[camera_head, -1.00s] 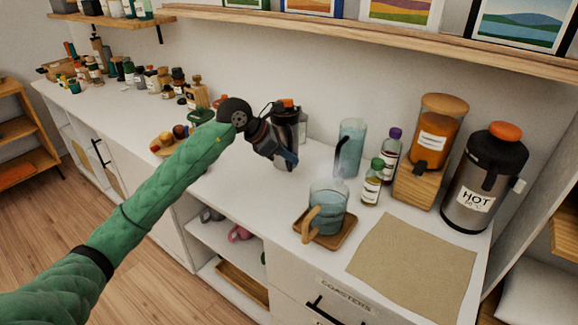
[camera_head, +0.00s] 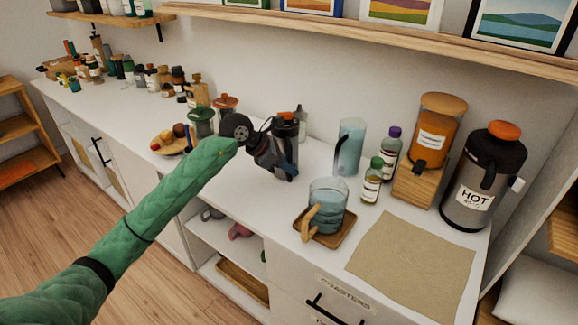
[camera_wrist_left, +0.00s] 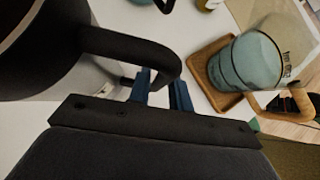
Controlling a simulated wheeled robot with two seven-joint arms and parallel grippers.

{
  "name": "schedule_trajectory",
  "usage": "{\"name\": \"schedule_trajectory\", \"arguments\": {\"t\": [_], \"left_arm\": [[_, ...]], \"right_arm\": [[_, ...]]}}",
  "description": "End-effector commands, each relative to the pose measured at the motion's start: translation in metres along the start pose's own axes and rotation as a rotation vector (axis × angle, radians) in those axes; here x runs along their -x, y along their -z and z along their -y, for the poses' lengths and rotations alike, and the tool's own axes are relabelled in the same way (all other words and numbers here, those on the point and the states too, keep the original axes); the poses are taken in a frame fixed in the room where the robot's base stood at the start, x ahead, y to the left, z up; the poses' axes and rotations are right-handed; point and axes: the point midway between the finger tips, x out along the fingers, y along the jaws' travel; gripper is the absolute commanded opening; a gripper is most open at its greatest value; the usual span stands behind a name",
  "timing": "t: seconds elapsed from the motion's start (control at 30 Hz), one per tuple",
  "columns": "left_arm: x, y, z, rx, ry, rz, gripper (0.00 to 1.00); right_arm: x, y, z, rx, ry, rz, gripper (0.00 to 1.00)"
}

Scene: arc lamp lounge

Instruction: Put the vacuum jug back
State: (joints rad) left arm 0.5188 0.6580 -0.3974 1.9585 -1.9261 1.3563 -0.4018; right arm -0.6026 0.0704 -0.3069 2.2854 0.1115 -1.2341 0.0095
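The gripper is shut on the handle. The jug looks upright, at or just above the counter; I cannot tell if its base touches. A larger steel jug labelled HOT (camera_head: 466,195) stands at the right. My right gripper is not in view.
A glass mug (camera_head: 328,200) sits on a wooden tray (camera_head: 346,232) at the front. A blue pitcher (camera_head: 349,150), small bottles (camera_head: 372,182) and an orange-filled dispenser (camera_head: 433,140) stand right of the jug. Lidded jars (camera_head: 202,122) stand left. A tan mat (camera_head: 412,262) is bare.

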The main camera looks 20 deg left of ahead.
Motion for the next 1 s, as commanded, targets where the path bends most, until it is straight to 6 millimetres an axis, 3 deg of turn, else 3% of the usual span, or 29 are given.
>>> {"name": "schedule_trajectory", "arguments": {"t": [0.07,0.47,0.6,0.7,1.0], "left_arm": [[0.0,0.0,0.0,0.0,0.0,0.0,0.35],[0.002,-0.002,0.0,0.0,0.0,0.0,0.35],[0.02,0.0,-0.001,-0.002,-0.003,-0.001,0.35],[0.04,0.0,-0.001,-0.002,-0.004,-0.001,0.35],[0.095,0.0,0.0,-0.002,-0.002,-0.001,0.35]], "right_arm": [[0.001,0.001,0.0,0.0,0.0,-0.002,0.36],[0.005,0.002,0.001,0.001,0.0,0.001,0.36],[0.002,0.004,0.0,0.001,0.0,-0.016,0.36],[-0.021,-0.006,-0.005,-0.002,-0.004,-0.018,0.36],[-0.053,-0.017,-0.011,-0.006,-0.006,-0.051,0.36]]}}
